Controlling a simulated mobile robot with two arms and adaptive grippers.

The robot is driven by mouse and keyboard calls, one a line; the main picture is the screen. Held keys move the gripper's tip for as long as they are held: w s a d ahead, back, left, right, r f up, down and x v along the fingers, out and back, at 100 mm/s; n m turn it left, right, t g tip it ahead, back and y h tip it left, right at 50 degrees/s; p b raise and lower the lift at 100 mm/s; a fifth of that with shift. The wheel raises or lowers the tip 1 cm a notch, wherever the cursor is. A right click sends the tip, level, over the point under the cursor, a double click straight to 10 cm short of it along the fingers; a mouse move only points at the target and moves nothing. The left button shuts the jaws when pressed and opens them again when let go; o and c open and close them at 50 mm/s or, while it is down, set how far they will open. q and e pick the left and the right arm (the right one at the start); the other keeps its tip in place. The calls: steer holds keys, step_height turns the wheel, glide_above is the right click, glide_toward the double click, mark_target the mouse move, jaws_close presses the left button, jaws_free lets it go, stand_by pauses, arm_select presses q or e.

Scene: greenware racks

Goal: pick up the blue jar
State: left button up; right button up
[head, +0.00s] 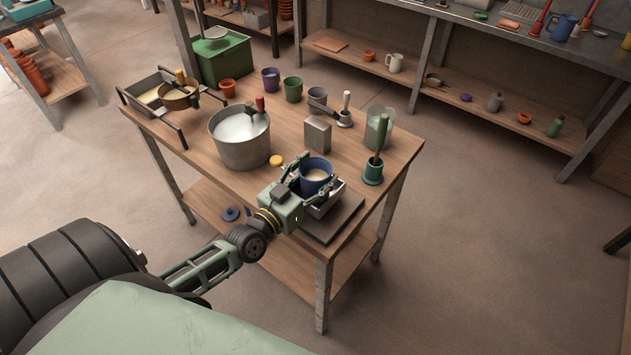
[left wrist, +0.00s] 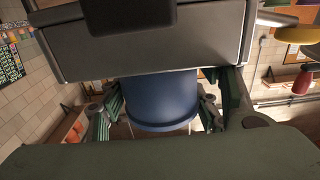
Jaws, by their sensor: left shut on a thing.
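In the left wrist view the blue jar (left wrist: 160,102) sits between the green-grey fingers of my left gripper (left wrist: 158,112). Whether the jar's base touches anything is hidden. My right gripper is not in view.
A large metal pot (head: 241,150) stands to the left.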

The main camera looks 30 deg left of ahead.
arm_select(q)
steer(key=c, duration=0.5)
steer(key=shift+r, duration=0.2)
steer(key=shift+r, duration=1.95)
steer(key=shift+s+d+r+p, duration=0.1)
steer(key=shift+s+d+r, duration=1)
steer(key=shift+d, duration=0.5)
steer(key=shift+s+d+r+p, duration=0.1)
steer(key=shift+s+d+r, duration=0.95)
steer(key=shift+d, duration=0.6)
steer(key=shift+s+d+r+p, duration=0.1)
steer(key=shift+s+d+r, duration=0.85)
steer(key=shift+d+r, duration=0.5)
steer(key=shift+d+f, duration=0.2)
